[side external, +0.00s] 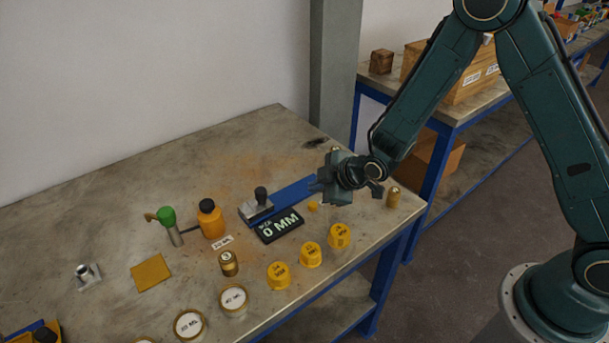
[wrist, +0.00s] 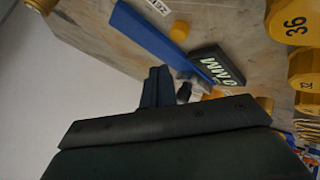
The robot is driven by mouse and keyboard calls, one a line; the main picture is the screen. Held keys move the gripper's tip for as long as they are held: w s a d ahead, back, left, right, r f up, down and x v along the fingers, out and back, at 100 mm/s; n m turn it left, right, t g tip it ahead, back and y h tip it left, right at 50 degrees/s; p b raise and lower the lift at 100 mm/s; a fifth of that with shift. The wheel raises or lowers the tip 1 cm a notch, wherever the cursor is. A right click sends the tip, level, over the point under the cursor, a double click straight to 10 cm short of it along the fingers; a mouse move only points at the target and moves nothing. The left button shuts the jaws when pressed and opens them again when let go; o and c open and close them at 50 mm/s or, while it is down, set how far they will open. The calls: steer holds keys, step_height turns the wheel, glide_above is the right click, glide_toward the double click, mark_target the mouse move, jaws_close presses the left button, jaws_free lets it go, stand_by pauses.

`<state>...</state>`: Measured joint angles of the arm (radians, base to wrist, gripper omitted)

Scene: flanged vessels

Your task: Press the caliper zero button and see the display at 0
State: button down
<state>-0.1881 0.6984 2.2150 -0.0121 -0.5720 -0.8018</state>
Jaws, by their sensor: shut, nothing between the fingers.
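The caliper has a blue beam (side external: 294,192), with a grey slider (side external: 257,208) and black knob at its left end. The beam also shows in the wrist view (wrist: 150,35). Its black display (side external: 280,226) reads "0 MM"; it is partly visible in the wrist view (wrist: 218,66). A small yellow button (side external: 313,206) sits on the table near the beam's right end. In the wrist view the button (wrist: 180,30) is beside the beam, close to a white label. My gripper (side external: 317,184) is shut and empty, above the beam's right end; its fingers (wrist: 158,85) appear apart from the button.
Several yellow numbered caps (side external: 311,255) and white-lidded jars (side external: 234,300) line the front edge. An orange bottle (side external: 211,219), a green-topped item (side external: 168,220) and a yellow pad (side external: 151,273) stand left. A brass cylinder (side external: 393,197) is near the right edge.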

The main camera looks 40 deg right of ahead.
steer(key=shift+r, duration=1.25)
steer(key=shift+r, duration=0.1)
steer(key=s+d+r+m+g+h, duration=0.1)
steer(key=s+d+r+m, duration=0.2)
steer(key=s+r, duration=0.45)
steer(key=s+d+r+m+g, duration=0.1)
steer(key=s+d+r+m, duration=0.25)
steer(key=r, duration=0.65)
steer(key=s+d+r+m, duration=0.1)
steer(key=s+r+m, duration=0.1)
steer(key=s, duration=0.8)
steer(key=s+d+r+m+g+h, duration=0.1)
steer(key=s+d+r+m, duration=0.1)
steer(key=s, duration=0.8)
steer(key=shift+s+r+m, duration=0.2)
steer(key=shift+r+m, duration=0.25)
steer(key=shift+r, duration=0.45)
